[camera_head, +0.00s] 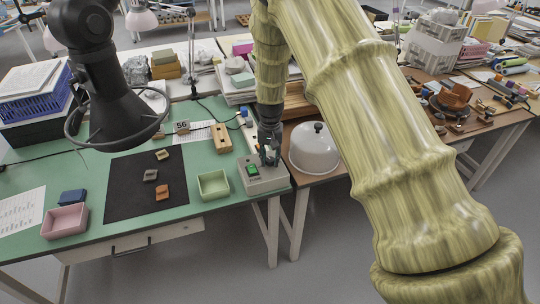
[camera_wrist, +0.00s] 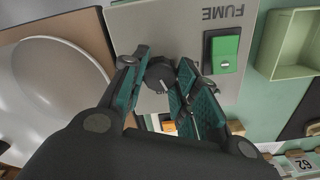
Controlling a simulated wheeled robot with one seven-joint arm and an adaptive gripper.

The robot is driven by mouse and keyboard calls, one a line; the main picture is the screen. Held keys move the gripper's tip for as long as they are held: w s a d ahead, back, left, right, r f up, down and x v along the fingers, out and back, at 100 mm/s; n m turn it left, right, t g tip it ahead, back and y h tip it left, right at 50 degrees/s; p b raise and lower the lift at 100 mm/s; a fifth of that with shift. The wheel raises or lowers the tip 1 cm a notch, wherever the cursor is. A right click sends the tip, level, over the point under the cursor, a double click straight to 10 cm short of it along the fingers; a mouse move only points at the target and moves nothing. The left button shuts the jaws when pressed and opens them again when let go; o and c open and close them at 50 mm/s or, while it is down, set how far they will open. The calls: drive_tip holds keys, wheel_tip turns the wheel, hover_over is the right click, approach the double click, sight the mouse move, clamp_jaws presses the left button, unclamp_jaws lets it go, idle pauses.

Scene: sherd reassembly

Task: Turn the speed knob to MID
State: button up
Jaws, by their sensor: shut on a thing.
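The speed knob (camera_wrist: 160,74) is a dark round knob on the light grey panel of a control box (camera_wrist: 172,25). In the head view the box (camera_head: 265,184) stands at the right end of the green table, and my gripper hides the knob there. My gripper (camera_wrist: 163,62) has one teal-padded finger on each side of the knob and is shut on it; it also shows in the head view (camera_head: 268,155). A pale mark shows on the knob, but no speed labels are readable.
A green switch (camera_wrist: 226,50) sits beside the knob, near upside-down "FUME" lettering. A pale green tray (camera_head: 213,185) is left of the box. A white dome (camera_head: 314,152) with a black knob stands close to its right. A black mat (camera_head: 130,195) holds several sherds.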

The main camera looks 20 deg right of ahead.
sight(270, 159)
drive_tip(key=shift+w+r+m+p, duration=0.1)
drive_tip(key=shift+m+p, duration=0.3)
drive_tip(key=shift+m, duration=1.5)
drive_tip(key=o, duration=1)
drive_tip(key=shift+o, duration=0.2)
wheel_tip(270, 159, up, 12)
